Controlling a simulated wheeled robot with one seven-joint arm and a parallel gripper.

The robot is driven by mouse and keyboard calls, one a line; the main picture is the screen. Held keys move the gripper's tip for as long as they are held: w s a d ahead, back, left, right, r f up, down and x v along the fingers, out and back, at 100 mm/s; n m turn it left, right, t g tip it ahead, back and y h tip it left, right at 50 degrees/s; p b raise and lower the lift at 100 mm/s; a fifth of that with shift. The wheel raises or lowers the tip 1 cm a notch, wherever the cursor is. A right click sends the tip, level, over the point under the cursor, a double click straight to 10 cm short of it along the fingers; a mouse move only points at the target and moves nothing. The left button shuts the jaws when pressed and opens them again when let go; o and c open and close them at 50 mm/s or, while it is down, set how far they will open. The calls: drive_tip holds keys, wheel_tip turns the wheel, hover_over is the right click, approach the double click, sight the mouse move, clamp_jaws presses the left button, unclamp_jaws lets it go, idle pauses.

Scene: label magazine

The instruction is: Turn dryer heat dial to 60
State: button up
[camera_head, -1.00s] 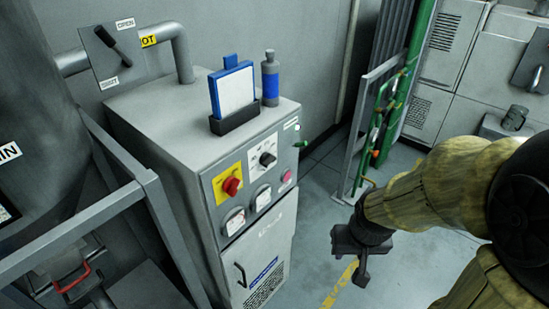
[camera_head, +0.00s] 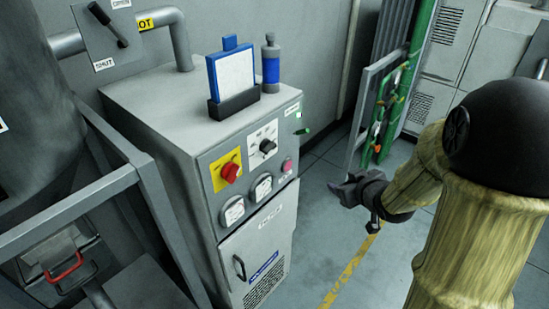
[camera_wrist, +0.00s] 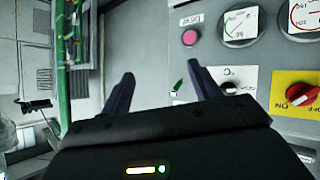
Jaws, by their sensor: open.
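The heat dial (camera_head: 267,146) is a black knob on a white plate on the grey cabinet's sloped front panel. In the wrist view, which shows the panel upside down, the dial (camera_wrist: 229,88) is partly hidden behind one finger, and its setting cannot be read. My gripper (camera_head: 350,190) is open and empty, to the right of the panel and apart from it. In the wrist view its two fingers (camera_wrist: 160,70) point toward the panel's edge, with the dial off to the right.
A red switch (camera_head: 230,172) on a yellow plate, two round gauges (camera_head: 234,211) and a pink button (camera_head: 287,165) share the panel. A blue-framed board (camera_head: 232,80) and bottle (camera_head: 271,64) stand on top. A green-framed rack (camera_head: 395,105) stands behind my arm. Floor before the cabinet is clear.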

sight(268, 147)
drive_tip(key=a+n+y+b, duration=0.1)
drive_tip(key=n+y, duration=0.1)
drive_tip(key=y, duration=0.1)
drive_tip(key=a+r+n+y+b, duration=0.1)
drive_tip(key=a+n+y, duration=0.1)
drive_tip(key=y, duration=0.2)
drive_tip(key=s+a+n+y+b, duration=0.1)
drive_tip(key=a+n+y, duration=0.1)
drive_tip(key=y, duration=0.2)
drive_tip(key=shift+a+r, duration=0.2)
drive_tip(key=shift+r, duration=0.1)
drive_tip(key=p+x, duration=0.3)
drive_tip(key=x, duration=1.4)
drive_tip(key=shift+a+r+p, duration=0.15)
drive_tip(key=shift+p, duration=0.2)
drive_tip(key=c, duration=1)
